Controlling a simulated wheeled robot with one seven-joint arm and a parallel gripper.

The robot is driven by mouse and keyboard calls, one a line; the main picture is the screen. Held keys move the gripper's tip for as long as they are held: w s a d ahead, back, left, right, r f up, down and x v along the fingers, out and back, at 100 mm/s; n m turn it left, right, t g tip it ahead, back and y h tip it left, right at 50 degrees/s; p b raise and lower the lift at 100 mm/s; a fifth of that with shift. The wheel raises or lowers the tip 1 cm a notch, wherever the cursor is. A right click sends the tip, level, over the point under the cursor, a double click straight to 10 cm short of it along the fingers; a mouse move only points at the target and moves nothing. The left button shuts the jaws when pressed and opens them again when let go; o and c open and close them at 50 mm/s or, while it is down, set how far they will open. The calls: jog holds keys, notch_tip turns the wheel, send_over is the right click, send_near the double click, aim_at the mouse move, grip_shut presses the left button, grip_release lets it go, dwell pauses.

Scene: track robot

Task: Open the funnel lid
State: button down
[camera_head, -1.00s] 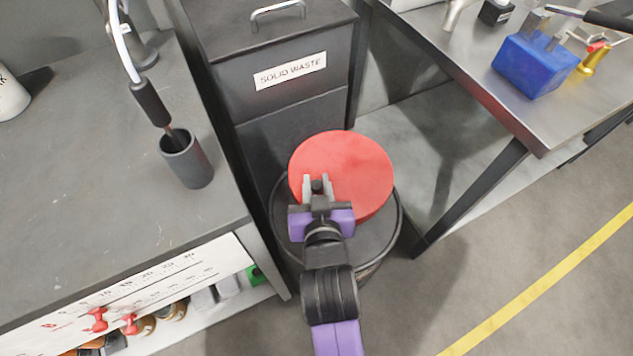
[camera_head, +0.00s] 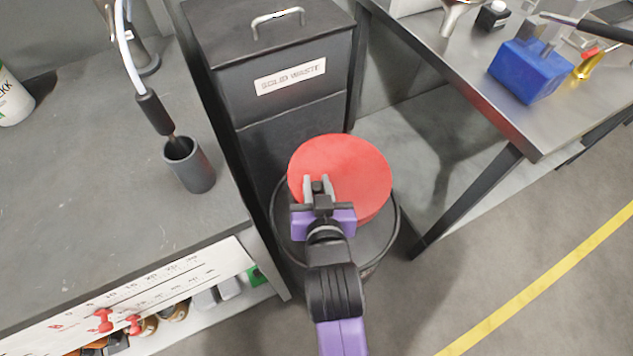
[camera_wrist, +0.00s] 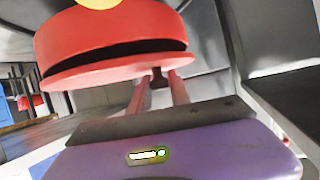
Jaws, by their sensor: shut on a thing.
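The red round funnel lid (camera_head: 345,165) is in the middle of the head view, on top of a dark drum. In the wrist view, the red funnel (camera_wrist: 110,35) shows two red parts with a dark wedge-shaped gap between them, wider towards the right. My gripper (camera_head: 318,186) reaches over the near left side of the red top. Its fingers (camera_wrist: 157,82) are shut on a small dark part at the red rim, which seems to be the lid's handle. The fingers and rim hide most of that part.
A black bin labelled SOLID WASTE (camera_head: 290,77) stands behind the drum (camera_head: 382,247). A grey bench (camera_head: 90,180) with a cup (camera_head: 190,165) is close on the left. A metal table (camera_head: 460,75) with a blue block stands on the right. Open floor (camera_head: 480,290) lies at the lower right.

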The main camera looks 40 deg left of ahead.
jog(key=r+p, duration=0.2)
jog(key=w+r+m+g+p, duration=0.1)
jog(key=r+p, duration=0.1)
jog(key=p, duration=0.1)
jog(key=w+r+m+g+p, duration=0.1)
jog(key=r+p, duration=0.1)
jog(key=shift+d, duration=0.4)
notch_tip(320, 180, up, 4)
jog(key=m+g+y+p, duration=0.1)
jog(key=m+g+p, duration=0.1)
jog(key=p, duration=0.3)
send_over(341, 182)
jog(key=w+d+r+m+g+y, duration=0.1)
jog(key=w+d+r+m+g, duration=0.1)
jog(key=w, duration=0.3)
jog(key=w+d+r+m+g+y, duration=0.1)
jog(key=w+d+r+m+g, duration=0.1)
jog(key=w, duration=0.4)
jog(key=shift+w+d+r+m+g+y, duration=0.3)
jog(key=shift+d+r+m, duration=0.05)
jog(key=shift+r+m, duration=0.05)
